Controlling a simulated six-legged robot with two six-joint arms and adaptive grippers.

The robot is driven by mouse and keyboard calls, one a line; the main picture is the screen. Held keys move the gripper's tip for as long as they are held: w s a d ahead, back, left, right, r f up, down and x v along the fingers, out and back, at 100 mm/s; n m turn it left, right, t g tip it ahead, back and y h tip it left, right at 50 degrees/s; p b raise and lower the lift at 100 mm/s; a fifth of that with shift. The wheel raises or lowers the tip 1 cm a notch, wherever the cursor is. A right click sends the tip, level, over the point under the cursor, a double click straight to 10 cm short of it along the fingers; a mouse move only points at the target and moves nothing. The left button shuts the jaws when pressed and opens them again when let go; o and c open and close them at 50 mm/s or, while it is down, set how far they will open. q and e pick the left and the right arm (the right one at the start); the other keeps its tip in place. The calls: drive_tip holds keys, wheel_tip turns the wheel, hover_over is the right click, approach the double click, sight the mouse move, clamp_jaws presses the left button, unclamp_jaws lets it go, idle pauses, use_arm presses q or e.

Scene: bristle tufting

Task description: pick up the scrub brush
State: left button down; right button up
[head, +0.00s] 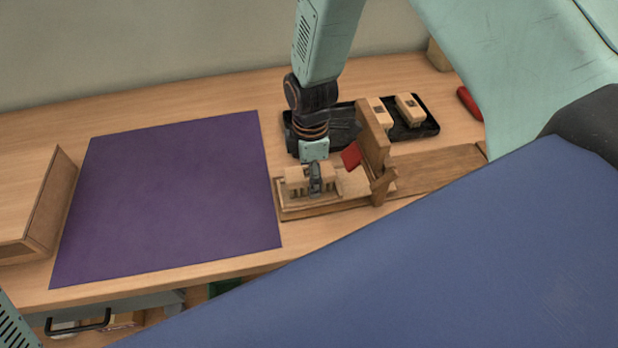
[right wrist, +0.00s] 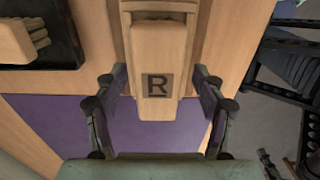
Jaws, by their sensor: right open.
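In the head view the block (head: 297,174) sits on a wooden fixture (head: 345,200) beside the purple mat, partly hidden by my gripper. My right gripper (head: 316,186) is down at the block. In the right wrist view its open fingers (right wrist: 157,100) stand on either side of the block, with a visible gap on each side. The underside of the block is hidden. My left gripper is not in view.
A black tray (head: 428,128) behind the fixture holds wooden brush blocks (head: 410,108). An upright wooden piece (head: 374,140) with a red part (head: 351,156) stands close to the gripper's right. The purple mat (head: 170,195) is clear. A wooden box (head: 45,205) stands at the left.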

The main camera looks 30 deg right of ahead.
wheel_tip(320, 180, down, 2)
drive_tip(key=shift+w+d+f, duration=0.1)
drive_tip(key=shift+w+f, duration=0.05)
drive_tip(key=shift+c, duration=0.6)
drive_tip(key=c, duration=1.3)
drive_tip(key=shift+o, duration=0.2)
